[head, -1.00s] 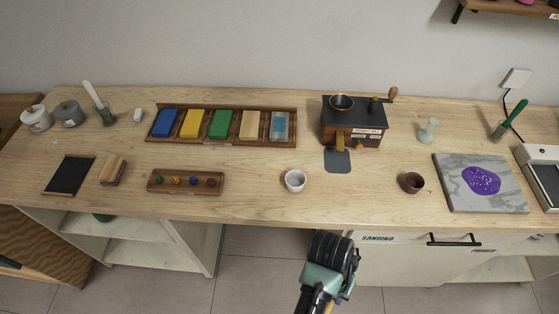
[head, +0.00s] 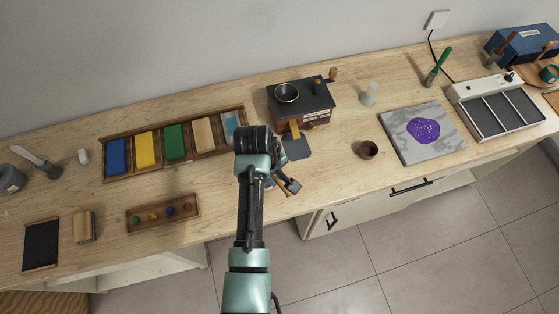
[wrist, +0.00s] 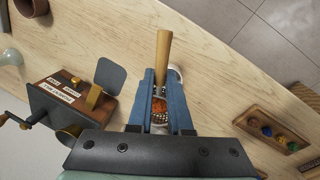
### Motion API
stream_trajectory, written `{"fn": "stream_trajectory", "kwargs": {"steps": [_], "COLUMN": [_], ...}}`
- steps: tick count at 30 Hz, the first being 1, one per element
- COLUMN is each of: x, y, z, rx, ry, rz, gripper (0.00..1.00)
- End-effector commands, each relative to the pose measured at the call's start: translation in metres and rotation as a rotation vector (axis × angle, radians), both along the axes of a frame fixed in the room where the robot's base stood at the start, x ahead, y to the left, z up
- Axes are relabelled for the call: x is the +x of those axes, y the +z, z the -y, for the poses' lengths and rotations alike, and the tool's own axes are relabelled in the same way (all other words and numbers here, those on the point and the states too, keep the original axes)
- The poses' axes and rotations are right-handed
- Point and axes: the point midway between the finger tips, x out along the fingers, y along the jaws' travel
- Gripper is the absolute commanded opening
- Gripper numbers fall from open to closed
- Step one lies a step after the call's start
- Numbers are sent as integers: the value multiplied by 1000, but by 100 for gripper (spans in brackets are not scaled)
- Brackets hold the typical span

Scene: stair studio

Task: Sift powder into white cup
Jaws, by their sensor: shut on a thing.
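In the wrist view, my gripper (wrist: 161,82) is shut on a tool with a wooden handle (wrist: 163,50). Below the handle, between the blue fingers, a small metal part with orange-brown material (wrist: 158,108) shows; it looks like a sieve. The white cup (wrist: 176,74) shows only as a pale rim behind the handle and fingers, so I cannot tell whether the tool is right over it. In the head view my arm hides the cup. A purple powder patch (head: 423,130) lies on a grey marbled slab (head: 408,149).
A wooden grinder (head: 318,118) with a grey plate (head: 296,147) stands behind my gripper. A brown cup (head: 367,150) is to the right. A tray of coloured blocks (head: 107,177) and a small peg tray (head: 136,228) lie left. The bench front edge is near my arm.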

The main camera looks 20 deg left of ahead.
Motion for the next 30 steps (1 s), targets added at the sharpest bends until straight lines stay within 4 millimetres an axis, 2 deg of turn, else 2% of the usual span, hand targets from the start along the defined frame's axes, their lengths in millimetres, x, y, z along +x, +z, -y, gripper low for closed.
{"fn": "stream_trajectory", "kwargs": {"steps": [15, 30], "x": [0, 0], "y": [-45, -47], "z": [0, 1], "rx": [0, 1], "ry": [-3, -4], "rz": [0, 0], "gripper": [0, 0]}}
